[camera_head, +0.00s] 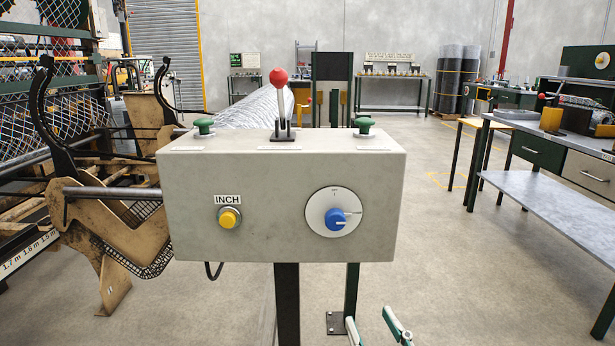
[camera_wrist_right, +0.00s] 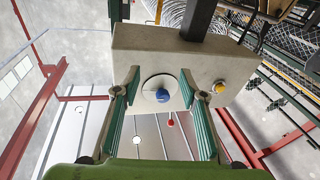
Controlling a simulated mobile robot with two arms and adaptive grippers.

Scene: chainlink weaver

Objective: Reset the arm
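A grey control box (camera_head: 280,185) stands on a dark post in front of me. On its front are a yellow button (camera_head: 229,218) under an INCH label and a blue knob (camera_head: 336,219) on a white round dial. A red-topped lever (camera_head: 280,90) stands upright on top, between two green mushroom buttons (camera_head: 204,126) (camera_head: 365,125). My right gripper (camera_head: 373,326) is open and empty, below the box at the bottom edge of the head view. In the right wrist view, which is upside down, its fingers (camera_wrist_right: 160,80) are spread with the blue knob (camera_wrist_right: 162,96) seen between them. My left gripper is out of view.
A weaving machine (camera_head: 110,210) with black curved arms stands close on the left. A workbench (camera_head: 545,135) with drawers stands on the right. Rolls of mesh (camera_head: 455,80) and a back table (camera_head: 390,77) are far off. The floor (camera_head: 450,270) between box and workbench is clear.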

